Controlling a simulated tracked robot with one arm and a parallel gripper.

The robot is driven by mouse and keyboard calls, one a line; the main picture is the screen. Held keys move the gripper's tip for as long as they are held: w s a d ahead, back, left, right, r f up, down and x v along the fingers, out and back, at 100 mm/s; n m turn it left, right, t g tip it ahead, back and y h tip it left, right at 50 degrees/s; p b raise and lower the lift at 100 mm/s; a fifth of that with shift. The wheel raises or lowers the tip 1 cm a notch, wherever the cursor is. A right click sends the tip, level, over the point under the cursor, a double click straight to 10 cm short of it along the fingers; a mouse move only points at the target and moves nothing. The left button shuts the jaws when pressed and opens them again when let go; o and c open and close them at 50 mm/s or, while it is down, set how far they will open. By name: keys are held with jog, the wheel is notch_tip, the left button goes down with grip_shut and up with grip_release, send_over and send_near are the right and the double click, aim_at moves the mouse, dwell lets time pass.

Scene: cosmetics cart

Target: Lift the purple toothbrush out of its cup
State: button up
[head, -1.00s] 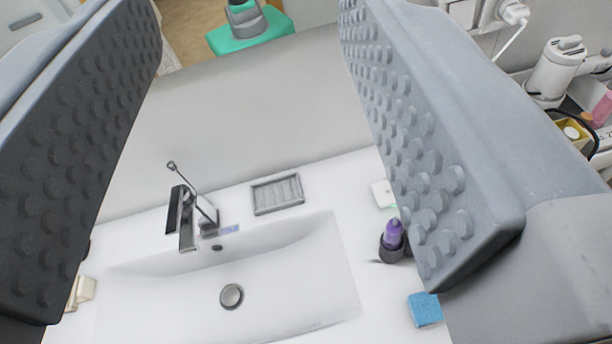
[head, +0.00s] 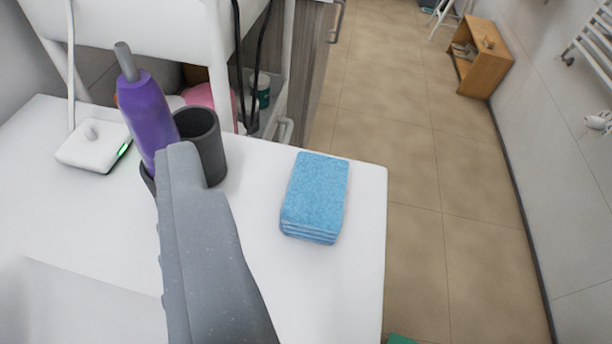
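The purple toothbrush (head: 148,118), with a grey tip, stands tilted slightly left at the left of the head view. Its lower end goes into a dark cup (head: 148,182) mostly hidden behind my finger. A second dark round cup (head: 204,142) stands just to the right and looks empty. One grey finger of my gripper (head: 205,250) shows, its tip in front of the toothbrush's base and the cups. Its bumpy pad faces left with bare white counter beside it, so the gripper looks open. The other finger is out of view. I cannot tell whether the finger touches anything.
A blue stack of cloths or sponges (head: 315,196) lies to the right near the counter edge. A white device (head: 92,146) with a green light and cord sits at left. A white cart (head: 180,28) stands behind. Beige floor (head: 410,140) is open at right.

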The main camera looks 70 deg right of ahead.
aim_at(132, 81)
jog(key=x, duration=0.8)
jog(key=shift+d+f, duration=0.25)
jog(key=shift+d, duration=0.1)
jog(key=x, duration=0.4)
jog(key=shift+d, duration=0.4)
jog(key=shift+w+d+f, duration=0.2)
jog(key=shift+w, duration=0.15)
grip_shut()
